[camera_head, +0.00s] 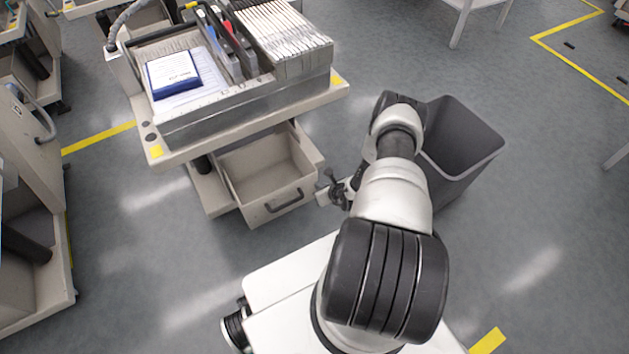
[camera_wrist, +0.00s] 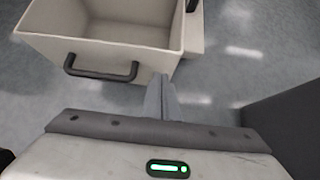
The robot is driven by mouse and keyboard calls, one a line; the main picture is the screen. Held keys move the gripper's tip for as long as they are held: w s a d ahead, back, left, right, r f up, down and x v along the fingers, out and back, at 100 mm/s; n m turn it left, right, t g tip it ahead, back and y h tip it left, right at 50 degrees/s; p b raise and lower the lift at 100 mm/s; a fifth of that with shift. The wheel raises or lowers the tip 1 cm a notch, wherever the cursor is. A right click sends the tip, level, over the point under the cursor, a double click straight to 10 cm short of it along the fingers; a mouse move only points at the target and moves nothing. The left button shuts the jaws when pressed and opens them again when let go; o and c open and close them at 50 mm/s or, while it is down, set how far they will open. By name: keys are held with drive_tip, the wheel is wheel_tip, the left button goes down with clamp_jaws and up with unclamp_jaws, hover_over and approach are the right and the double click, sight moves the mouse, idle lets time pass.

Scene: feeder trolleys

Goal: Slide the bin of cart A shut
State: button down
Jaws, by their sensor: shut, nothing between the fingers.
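The bin (camera_head: 262,213) is a beige open-topped drawer under the cart (camera_head: 240,123). It is pulled out toward me and looks empty. A dark bar handle (camera_head: 286,201) is on its front panel. In the wrist view the bin (camera_wrist: 125,50) fills the upper left, with its handle (camera_wrist: 100,73) across the front. My gripper (camera_head: 322,197) is shut and empty, just right of the bin's front corner. In the wrist view my gripper's fingers (camera_wrist: 160,98) show just in front of the panel's right end; I cannot tell whether they touch it. No cart letter is readable.
A grey open waste bin (camera_head: 465,145) stands right of my arm and also shows in the wrist view (camera_wrist: 290,125). The cart top holds a tray with a blue-and-white box (camera_head: 172,75) and filed papers (camera_head: 283,37). Another cart (camera_head: 30,210) stands at left.

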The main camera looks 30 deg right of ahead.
sight(311, 176)
drive_tip(key=shift+w+a+f+b, duration=0.15)
drive_tip(key=shift+w+b, duration=0.15)
drive_tip(key=shift+w, duration=1.9)
drive_tip(key=shift+w, duration=0.15)
